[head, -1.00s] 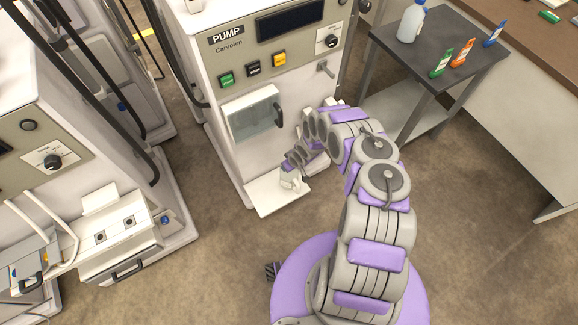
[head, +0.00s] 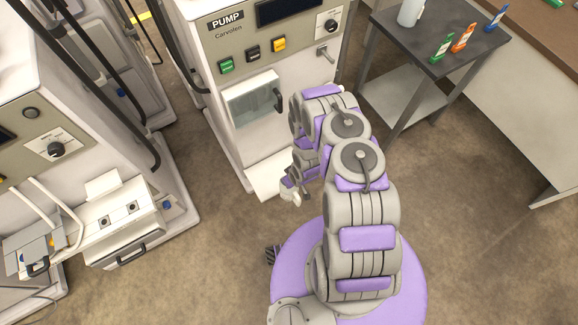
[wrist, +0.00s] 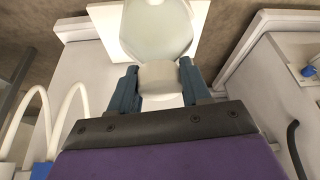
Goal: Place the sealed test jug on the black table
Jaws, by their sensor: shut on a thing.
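The pale jug (wrist: 155,28) is in my gripper (wrist: 158,76). In the wrist view, its rounded translucent body lies beyond the fingers, and a white block-like part of it sits between the two blue-grey fingers. The jug looks small and partly covered in the head view (head: 291,196), where my gripper (head: 289,187) is low in front of the pump machine. Its seal cannot be made out. The black table (head: 408,54) stands at the upper right, well away from my gripper.
Open floor (head: 470,220) lies right of my base.

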